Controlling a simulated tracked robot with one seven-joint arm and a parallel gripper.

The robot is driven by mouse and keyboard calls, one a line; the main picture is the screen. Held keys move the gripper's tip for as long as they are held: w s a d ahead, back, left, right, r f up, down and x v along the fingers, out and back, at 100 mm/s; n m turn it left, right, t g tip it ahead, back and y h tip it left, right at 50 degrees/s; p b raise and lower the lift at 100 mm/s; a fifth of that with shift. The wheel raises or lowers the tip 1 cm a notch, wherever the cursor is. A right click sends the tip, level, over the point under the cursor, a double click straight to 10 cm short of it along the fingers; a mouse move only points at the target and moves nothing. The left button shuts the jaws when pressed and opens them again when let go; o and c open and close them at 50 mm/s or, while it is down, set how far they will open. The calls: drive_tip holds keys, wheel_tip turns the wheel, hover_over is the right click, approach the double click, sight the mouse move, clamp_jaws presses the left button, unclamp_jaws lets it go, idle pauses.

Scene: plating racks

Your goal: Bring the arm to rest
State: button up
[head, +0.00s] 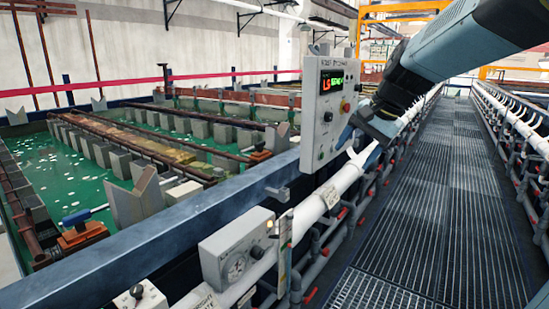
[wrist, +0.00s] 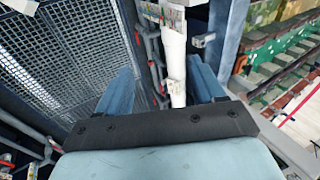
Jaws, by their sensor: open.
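My arm (head: 475,40) reaches in from the upper right of the head view, over the walkway side of the tank line. My gripper (head: 362,143) is beside the lower right edge of a grey control box, above a white pipe. In the wrist view my gripper (wrist: 163,82) shows two blue fingers spread wide apart, with nothing held between them. The white pipe (wrist: 174,55) shows beyond the gap between the fingers. Whether a finger touches the box or pipe cannot be told.
The control box (head: 325,130) has a lit display and a red button. A gauge box (head: 236,253) stands nearer on the pipe line. Green tanks (head: 60,165) with racks lie left. The grated walkway (head: 440,200) at right is clear, with more pipes (head: 515,115) beyond.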

drive_tip(key=s+d+f+n+h, duration=0.2)
drive_tip(key=s+n, duration=0.1)
drive_tip(key=s, duration=0.6)
drive_tip(key=s+d+f+n+t+h, duration=0.1)
drive_tip(key=s+d+f+n, duration=0.1)
drive_tip(key=s, duration=0.7)
drive_tip(key=shift+d+f+n+t+h, duration=0.35)
drive_tip(key=shift+f+n, duration=0.3)
drive_tip(key=shift+n, duration=0.35)
drive_tip(key=shift+c, duration=0.4)
clamp_jaws()
idle(1.1)
